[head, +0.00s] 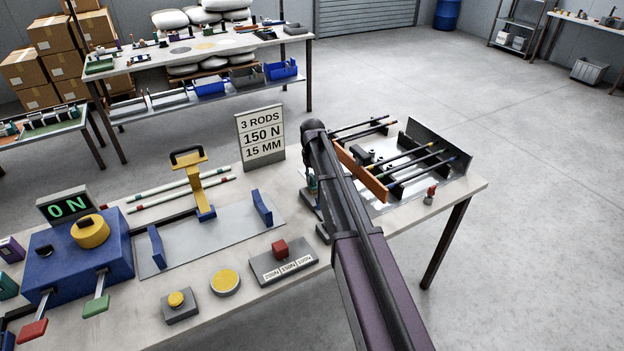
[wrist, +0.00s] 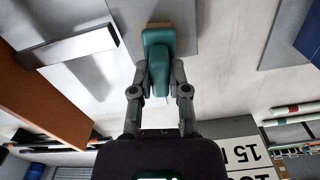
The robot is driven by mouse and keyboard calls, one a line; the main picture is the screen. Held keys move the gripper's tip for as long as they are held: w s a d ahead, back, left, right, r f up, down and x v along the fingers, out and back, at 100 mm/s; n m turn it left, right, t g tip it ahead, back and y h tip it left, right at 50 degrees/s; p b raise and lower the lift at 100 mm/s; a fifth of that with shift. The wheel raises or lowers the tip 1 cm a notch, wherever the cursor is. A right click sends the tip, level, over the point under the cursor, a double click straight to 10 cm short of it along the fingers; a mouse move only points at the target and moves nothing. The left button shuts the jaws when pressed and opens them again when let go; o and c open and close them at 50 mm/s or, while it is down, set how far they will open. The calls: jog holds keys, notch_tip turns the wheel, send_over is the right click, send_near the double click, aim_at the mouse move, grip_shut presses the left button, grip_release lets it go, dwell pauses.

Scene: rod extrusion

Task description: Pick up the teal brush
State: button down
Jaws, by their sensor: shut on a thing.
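The teal brush (wrist: 158,52) is between the two fingers of my gripper (wrist: 159,82) in the wrist view. My gripper is shut on its teal body. A brown edge shows at its far end, over a grey plate on the table. I cannot tell whether the brush touches the plate. In the head view my arm hides most of the gripper and the brush, beside the orange-fronted rod rack.
The sign (head: 261,136) stands just left of my arm. The rod rack (head: 361,172) with its orange front is close on the right. A metal plate with blue brackets (head: 262,206) and a red-button box (head: 280,252) lie to the left.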

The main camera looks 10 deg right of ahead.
aim_at(313, 176)
jog(key=shift+r+p, duration=4.85)
jog(key=shift+r, duration=0.1)
jog(key=c, duration=1.2)
grip_release()
grip_shut()
jog(key=shift+s+d+f+b, duration=0.3)
jog(key=shift+d+f+b, duration=0.2)
jog(key=shift+d, duration=0.1)
jog(key=shift+s+d+f+b, duration=0.3)
jog(key=shift+d+f+b, duration=0.2)
jog(key=shift+d, duration=0.05)
